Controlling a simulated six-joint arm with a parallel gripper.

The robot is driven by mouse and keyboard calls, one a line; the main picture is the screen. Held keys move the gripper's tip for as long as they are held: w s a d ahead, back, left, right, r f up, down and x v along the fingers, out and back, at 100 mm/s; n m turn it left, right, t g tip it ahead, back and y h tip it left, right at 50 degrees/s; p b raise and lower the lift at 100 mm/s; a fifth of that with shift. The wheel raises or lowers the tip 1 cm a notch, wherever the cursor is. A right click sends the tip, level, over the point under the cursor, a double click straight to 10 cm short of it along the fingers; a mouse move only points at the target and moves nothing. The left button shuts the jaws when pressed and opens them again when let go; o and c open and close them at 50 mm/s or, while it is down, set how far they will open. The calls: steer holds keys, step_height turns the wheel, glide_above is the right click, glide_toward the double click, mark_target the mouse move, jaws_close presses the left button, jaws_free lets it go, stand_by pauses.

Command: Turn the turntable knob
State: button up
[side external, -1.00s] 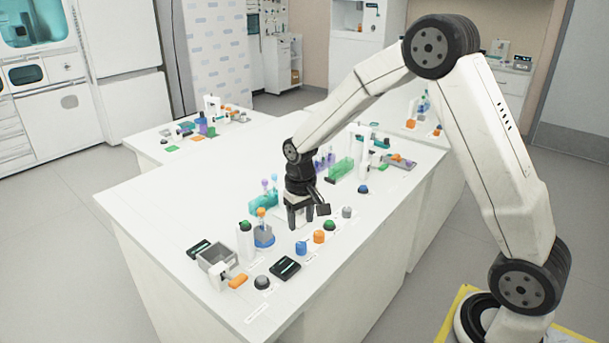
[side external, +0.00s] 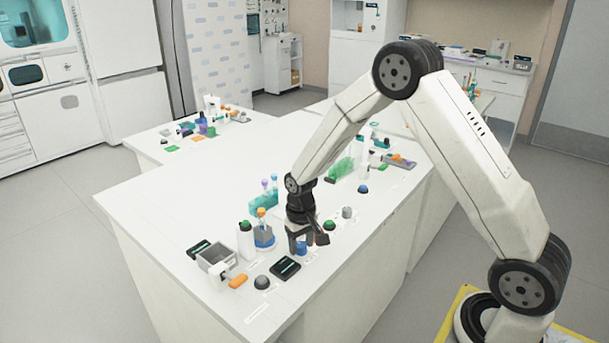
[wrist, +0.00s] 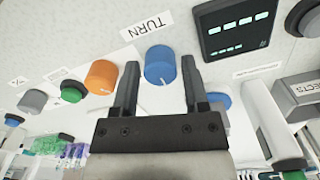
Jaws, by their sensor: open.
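The blue knob (wrist: 160,66) stands by the "TURN" label (wrist: 147,26) and has a white mark on its face. It also shows low between my fingers in the side external view (side external: 302,249). My gripper (wrist: 160,62) is open, with one finger on each side of the blue knob. In the wrist view a gap shows between the knob and each finger; depth is hard to judge. A round blue base with a grey block (side external: 264,239) holds an orange-capped tube beside the gripper in the side external view; it looks like the turntable.
An orange knob (wrist: 101,77), a green button (wrist: 73,91) and a grey knob (wrist: 33,101) stand in a row beside the blue knob. A black display panel (wrist: 238,32) is on the other side. A grey bin (side external: 216,258) and a white bottle (side external: 245,240) stand nearby.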

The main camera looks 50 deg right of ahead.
jaws_close()
steer(key=shift+n, duration=3.5)
jaws_free()
